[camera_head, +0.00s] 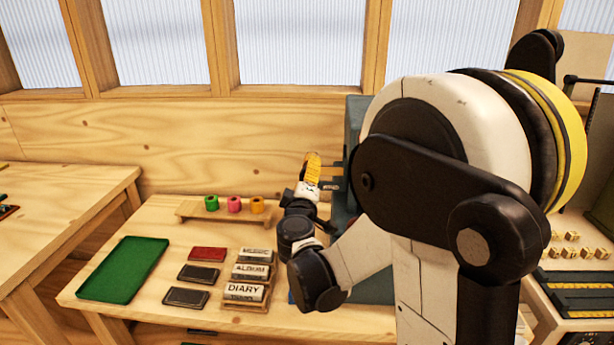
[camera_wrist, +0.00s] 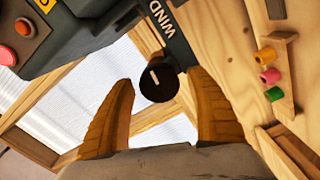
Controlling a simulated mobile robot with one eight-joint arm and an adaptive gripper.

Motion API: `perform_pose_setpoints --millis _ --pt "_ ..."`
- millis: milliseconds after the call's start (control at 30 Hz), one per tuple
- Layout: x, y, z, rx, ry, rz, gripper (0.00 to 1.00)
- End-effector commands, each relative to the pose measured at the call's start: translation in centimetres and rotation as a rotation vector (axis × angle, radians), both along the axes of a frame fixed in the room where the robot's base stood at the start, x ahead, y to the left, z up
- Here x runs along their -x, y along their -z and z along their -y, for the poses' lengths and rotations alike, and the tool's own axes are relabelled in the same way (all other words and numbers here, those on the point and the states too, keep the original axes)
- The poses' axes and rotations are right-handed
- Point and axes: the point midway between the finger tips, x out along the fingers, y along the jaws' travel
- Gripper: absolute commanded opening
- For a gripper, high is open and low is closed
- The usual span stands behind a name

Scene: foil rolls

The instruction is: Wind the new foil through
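My gripper (camera_head: 312,167) is beside the left side of a blue-grey machine (camera_head: 354,125), which my arm mostly hides. In the wrist view my gripper (camera_wrist: 160,82) is open. Its two orange fingers stand on either side of a round black knob (camera_wrist: 158,86) with a pale mark. I cannot tell whether they touch it. The knob sits by a dark plate lettered WIND (camera_wrist: 163,18). Green (camera_head: 211,203), pink (camera_head: 234,204) and orange (camera_head: 257,205) foil rolls stand on a small wooden rack (camera_head: 190,211).
The machine carries a red button (camera_wrist: 25,27). On the bench lie a green tray (camera_head: 124,268), a red block (camera_head: 207,254), dark blocks and books, one marked DIARY (camera_head: 243,291). At right are small brass pieces (camera_head: 572,237). Another table (camera_head: 70,190) stands at left.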

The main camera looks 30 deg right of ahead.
Motion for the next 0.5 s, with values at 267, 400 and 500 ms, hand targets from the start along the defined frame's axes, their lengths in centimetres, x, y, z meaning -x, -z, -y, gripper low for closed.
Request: perform_pose_setpoints --millis 267,400,500 --pt "0.8 0.0 -0.6 0.0 -0.001 0.0 0.66" --pt "2.9 0.0 -2.0 0.0 -0.003 0.0 0.66" --pt "4.9 0.0 -3.4 0.0 -0.004 -0.001 0.66"
